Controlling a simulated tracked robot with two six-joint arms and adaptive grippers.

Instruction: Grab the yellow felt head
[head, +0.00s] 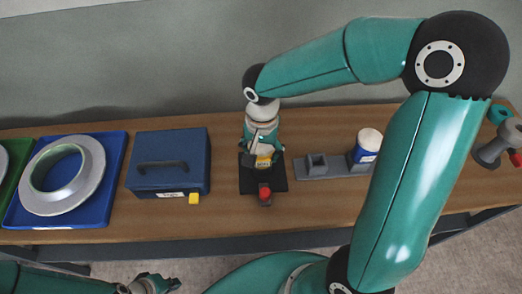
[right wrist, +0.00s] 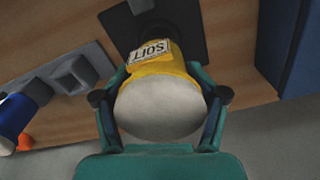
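The yellow felt head (right wrist: 160,68) has a thick grey-white felt end and a printed label. In the right wrist view it lies between the two fingers of my right gripper (right wrist: 160,98). The fingers lie along both its sides with no clear gap, but I cannot tell whether they press on it. In the head view the felt head (head: 263,162) shows just below my right gripper (head: 262,148), over a black plate (head: 248,182). I cannot tell whether it rests there. My left gripper (head: 160,284) is low at the bottom edge, away from the table; its opening is unclear.
On the wooden table are a blue box (head: 168,165) with a yellow block (head: 194,198), and a blue tray (head: 112,190) with a grey ring (head: 90,165). A grey holder (head: 316,168) and a white-and-blue tub (head: 366,148) stand right of the plate. A red knob (head: 265,193) is at the plate's front.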

